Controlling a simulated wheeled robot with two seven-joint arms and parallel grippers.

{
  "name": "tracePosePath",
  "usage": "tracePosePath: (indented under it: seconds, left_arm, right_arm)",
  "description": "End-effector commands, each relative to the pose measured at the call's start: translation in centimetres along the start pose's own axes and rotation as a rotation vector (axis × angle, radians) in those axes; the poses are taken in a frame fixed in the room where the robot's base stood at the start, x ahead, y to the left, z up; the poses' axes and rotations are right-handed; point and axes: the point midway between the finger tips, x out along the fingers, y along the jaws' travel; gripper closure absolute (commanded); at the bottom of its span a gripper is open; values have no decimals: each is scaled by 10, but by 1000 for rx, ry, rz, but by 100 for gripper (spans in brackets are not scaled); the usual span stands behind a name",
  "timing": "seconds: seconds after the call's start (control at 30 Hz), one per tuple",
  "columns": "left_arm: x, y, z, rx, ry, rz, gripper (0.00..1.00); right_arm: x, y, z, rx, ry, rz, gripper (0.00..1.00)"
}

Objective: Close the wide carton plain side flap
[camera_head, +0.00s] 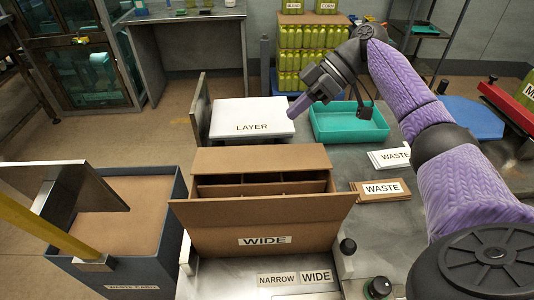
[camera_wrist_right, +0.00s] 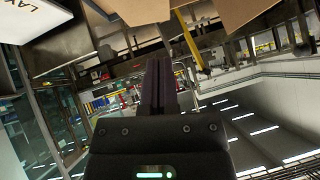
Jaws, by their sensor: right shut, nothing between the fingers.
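The wide carton (camera_head: 300,238) stands on the metal table, with its WIDE label facing me. Its top is open, and dark divider cells show inside. A plain brown flap (camera_head: 262,158) stands raised along the far side. A near flap (camera_head: 262,208) spreads outward above the label, wider than the box. My right gripper (camera_head: 293,110) is shut and empty, in the air beyond the carton, near the LAYER stack. Its closed fingers (camera_wrist_right: 158,85) also show in the right wrist view, with brown board (camera_wrist_right: 225,12) at the top. My left gripper is not in view.
The white LAYER stack (camera_head: 250,118) and a teal tray (camera_head: 348,124) lie behind the carton. WASTE cards (camera_head: 362,197) lie to its right. A grey waste bin (camera_head: 175,215) and yellow pole (camera_head: 50,230) are left. Black knobs (camera_head: 378,287) stand at front right.

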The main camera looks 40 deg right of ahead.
Motion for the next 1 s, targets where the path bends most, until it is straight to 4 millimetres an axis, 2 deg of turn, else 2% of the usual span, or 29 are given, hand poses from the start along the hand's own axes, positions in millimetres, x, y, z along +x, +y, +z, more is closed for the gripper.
tracePosePath:
  seconds: [0.1,0.4,0.63,1.0]
  left_arm:
    - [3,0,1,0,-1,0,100]
    - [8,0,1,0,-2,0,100]
    - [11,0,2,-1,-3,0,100]
    - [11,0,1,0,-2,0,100]
  right_arm:
    - [27,-1,1,0,-2,-5,100]
    - [89,0,5,3,-1,-3,100]
    - [109,0,26,2,0,-2,100]
    - [111,0,28,1,0,-1,100]
